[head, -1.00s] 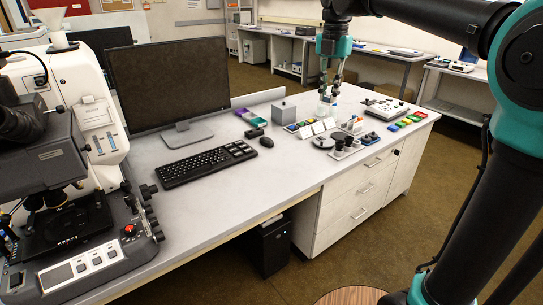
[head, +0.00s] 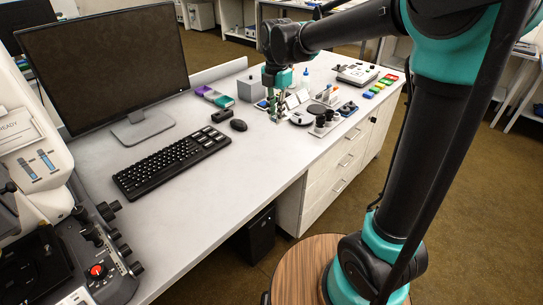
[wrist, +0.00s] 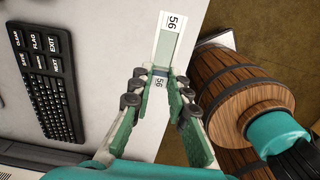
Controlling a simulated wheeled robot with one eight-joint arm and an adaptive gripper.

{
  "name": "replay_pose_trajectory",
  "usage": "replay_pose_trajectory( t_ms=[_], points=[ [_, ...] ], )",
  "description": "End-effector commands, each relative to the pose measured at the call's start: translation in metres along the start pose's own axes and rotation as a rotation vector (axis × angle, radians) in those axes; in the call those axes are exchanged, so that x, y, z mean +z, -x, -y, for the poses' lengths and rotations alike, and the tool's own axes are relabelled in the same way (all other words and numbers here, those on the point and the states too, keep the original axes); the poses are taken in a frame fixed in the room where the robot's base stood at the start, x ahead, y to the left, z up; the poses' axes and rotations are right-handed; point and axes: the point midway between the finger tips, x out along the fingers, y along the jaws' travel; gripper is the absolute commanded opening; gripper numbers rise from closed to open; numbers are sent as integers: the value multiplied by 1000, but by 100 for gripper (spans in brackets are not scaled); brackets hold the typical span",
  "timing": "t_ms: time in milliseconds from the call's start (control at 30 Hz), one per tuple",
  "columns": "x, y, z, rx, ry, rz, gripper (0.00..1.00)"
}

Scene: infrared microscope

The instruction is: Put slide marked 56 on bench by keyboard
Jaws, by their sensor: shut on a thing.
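In the wrist view, the slide marked 56 (wrist: 168,45) is a pale, clear strip with a white label at its far end. My gripper (wrist: 159,72) is shut on its near end, where a second 56 shows between the fingertips. In the head view, my gripper (head: 275,112) is over the bench (head: 230,175), right of the mouse; the slide is too small to tell there. The black keyboard (head: 170,162) lies on the bench left of my gripper. It also shows at the left of the wrist view (wrist: 46,80).
The mouse (head: 238,125) lies between keyboard and gripper. A monitor (head: 105,65), a grey box (head: 251,86) and coloured boxes (head: 213,97) stand behind. Small holders and knobbed devices (head: 322,118) crowd the right. The bench front before the keyboard is clear.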

Motion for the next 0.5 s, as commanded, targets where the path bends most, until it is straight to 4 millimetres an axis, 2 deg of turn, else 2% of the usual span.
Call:
replay_pose_trajectory(
  t_ms=[500],
  points=[
    [0,-122,0,0,1,0,0]
  ],
)
